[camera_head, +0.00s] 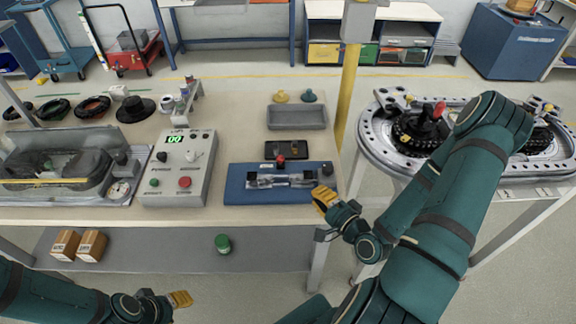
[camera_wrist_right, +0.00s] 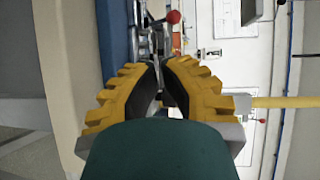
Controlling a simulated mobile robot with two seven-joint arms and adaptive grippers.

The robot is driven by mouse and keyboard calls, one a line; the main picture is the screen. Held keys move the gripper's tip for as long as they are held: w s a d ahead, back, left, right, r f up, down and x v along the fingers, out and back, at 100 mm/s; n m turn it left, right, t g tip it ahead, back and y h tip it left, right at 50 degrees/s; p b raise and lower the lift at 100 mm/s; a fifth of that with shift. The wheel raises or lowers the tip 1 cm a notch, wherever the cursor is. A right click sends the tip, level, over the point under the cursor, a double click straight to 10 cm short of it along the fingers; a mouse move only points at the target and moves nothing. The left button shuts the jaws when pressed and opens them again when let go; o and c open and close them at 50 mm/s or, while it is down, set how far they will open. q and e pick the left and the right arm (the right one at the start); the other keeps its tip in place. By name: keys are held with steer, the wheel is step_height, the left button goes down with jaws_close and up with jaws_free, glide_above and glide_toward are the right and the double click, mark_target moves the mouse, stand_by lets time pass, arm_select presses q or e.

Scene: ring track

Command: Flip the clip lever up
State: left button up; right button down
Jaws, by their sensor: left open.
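A metal clip fixture (camera_head: 283,179) with a red-knobbed lever (camera_head: 281,161) lies on a blue board (camera_head: 235,184) at the bench's front edge. The red knob (camera_wrist_right: 173,17) also shows near the top of the right wrist view, beyond my fingertips, with the blue board (camera_wrist_right: 113,30) to its left. My right gripper (camera_head: 322,199) is beside the board's right front corner, apart from the lever. Its yellow fingers (camera_wrist_right: 161,72) come together at the tips, with nothing seen between them. My left gripper (camera_head: 182,299) is open and empty in front of the bench, low in the picture.
A grey control box (camera_head: 199,173) with a green display stands left of the board. A black tray (camera_head: 286,149) and a grey bin (camera_head: 297,117) lie behind it. A yellow post (camera_head: 346,95) rises at the bench's right edge. A ring track (camera_head: 381,151) stands further right.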

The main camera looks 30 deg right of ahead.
mark_target(280, 160)
steer(key=shift+w, duration=0.1)
steer(key=w+b, duration=0.2)
steer(key=b, duration=0.1)
steer(key=w+f+b, duration=0.1)
steer(key=w+b, duration=0.1)
steer(key=b, duration=0.1)
steer(key=shift+w+a+f, duration=0.1)
steer(key=shift+w, duration=0.3)
steer(key=w+b, duration=0.1)
steer(key=w, duration=0.6)
steer(key=shift+w+a, duration=0.15)
steer(key=shift+w+r, duration=0.2)
steer(key=shift+w, duration=0.6)
